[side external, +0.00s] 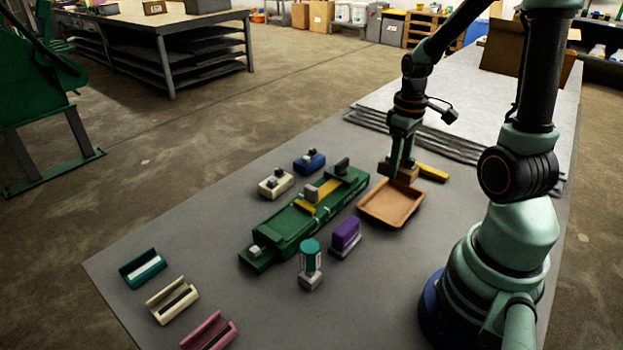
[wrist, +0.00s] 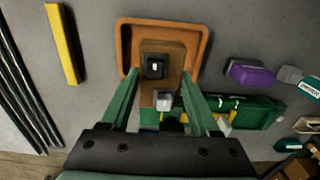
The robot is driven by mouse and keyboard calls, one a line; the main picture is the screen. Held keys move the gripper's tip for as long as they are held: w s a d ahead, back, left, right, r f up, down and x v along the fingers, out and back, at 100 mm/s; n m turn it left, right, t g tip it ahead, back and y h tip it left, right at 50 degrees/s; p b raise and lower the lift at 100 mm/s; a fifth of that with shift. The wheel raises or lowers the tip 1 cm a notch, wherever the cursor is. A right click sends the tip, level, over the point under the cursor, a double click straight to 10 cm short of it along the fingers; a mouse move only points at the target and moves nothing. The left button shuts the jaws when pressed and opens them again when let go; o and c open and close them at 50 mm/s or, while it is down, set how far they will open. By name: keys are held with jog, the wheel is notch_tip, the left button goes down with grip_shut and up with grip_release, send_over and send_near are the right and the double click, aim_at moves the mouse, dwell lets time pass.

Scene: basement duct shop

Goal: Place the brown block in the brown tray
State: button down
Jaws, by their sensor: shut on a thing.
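The brown block (side external: 403,173) is between the fingers of my gripper (side external: 402,160), at the far edge of the brown tray (side external: 375,212) in the side view. In the wrist view my gripper (wrist: 160,76) is shut on the block (wrist: 165,46), one green finger on each side. A dark knob shows on the block's face. The shallow tray (wrist: 205,40) shows behind the block, which covers its middle and part of its near rim. I cannot tell the exact gap between block and tray.
A green fixture (side external: 290,226) lies left of the tray, with a purple block (side external: 345,234) and a teal-topped piece (side external: 310,255) in front. A yellow bar (side external: 432,172) lies right of my gripper. Stacked grey sheets (side external: 455,130) lie behind. Cream (side external: 275,184) and blue (side external: 309,161) blocks stand beyond the fixture.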

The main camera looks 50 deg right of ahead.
aim_at(391, 205)
notch_tip(391, 205, down, 9)
jog(key=shift+r, duration=0.1)
dwell(0.4)
jog(key=shift+c, duration=0.6)
grip_release()
jog(key=shift+f, duration=0.2)
jog(key=shift+r, duration=0.15)
